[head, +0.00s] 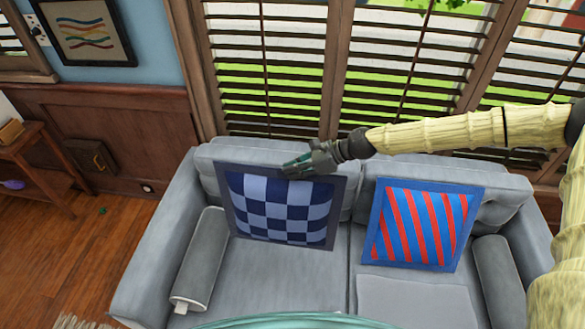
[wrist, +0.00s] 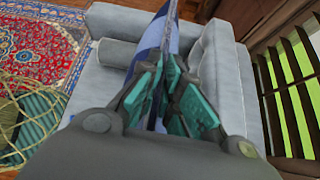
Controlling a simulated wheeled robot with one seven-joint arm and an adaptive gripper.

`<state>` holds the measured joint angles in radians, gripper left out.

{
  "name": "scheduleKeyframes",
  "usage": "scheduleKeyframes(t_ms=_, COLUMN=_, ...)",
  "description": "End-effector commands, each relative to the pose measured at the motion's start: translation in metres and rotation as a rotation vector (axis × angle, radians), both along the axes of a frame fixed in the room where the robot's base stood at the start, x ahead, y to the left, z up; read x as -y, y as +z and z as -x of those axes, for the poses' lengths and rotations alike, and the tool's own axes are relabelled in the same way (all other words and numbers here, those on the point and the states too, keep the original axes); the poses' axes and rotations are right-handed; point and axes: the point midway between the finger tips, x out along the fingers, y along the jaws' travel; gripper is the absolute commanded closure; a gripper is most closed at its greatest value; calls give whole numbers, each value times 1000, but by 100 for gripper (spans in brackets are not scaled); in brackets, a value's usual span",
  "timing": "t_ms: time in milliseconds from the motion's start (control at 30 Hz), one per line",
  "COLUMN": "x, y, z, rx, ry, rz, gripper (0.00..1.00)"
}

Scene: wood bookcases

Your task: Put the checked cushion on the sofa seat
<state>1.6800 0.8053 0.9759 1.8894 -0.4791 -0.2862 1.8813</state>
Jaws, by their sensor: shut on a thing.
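The checked cushion (head: 278,208), in dark and light blue squares with a dark border, stands upright near the left backrest of the grey sofa (head: 250,278) in the head view. My gripper (head: 292,168) is at the cushion's top edge and shut on it. In the wrist view the cushion (wrist: 160,38) shows edge-on between the teal fingers of my gripper (wrist: 166,85). Its lower edge appears at or just above the left seat; I cannot tell whether it touches.
A red and blue striped cushion (head: 420,225) leans on the right backrest. Grey bolsters (head: 200,258) lie at both sofa ends. Shuttered windows (head: 265,75) are behind. A wooden side table (head: 35,160) stands at left. A patterned rug (wrist: 40,50) shows in the wrist view.

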Motion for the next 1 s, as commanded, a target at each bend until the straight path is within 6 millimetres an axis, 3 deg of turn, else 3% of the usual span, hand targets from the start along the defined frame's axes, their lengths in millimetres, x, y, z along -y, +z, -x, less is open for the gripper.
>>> scheduleKeyframes(t_ms=1000, x=-1, y=-93, z=0, rx=0, ry=1, rz=0, gripper=100)
